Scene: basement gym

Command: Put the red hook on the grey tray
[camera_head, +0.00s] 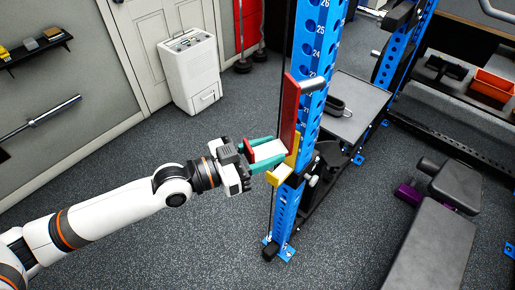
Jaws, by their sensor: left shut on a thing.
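The red hook (291,115) is upright at the near blue rack post. Its tall red plate lies in front of the post, with a pale-lined arm reaching left at its lower end. A grey peg sticks out at its top right; I cannot tell whether it sits in a post hole. My left gripper (266,151), with teal fingers, is shut on the lower left part of the hook. The grey tray (368,101) is behind and right of the post, at a lower level. My right gripper is not in view.
A yellow hook (279,176) is on the same blue post (286,216), just below the red hook. A black handled object (335,106) lies on the tray's left part. A black bench (432,245) stands at right. Floor at left is clear.

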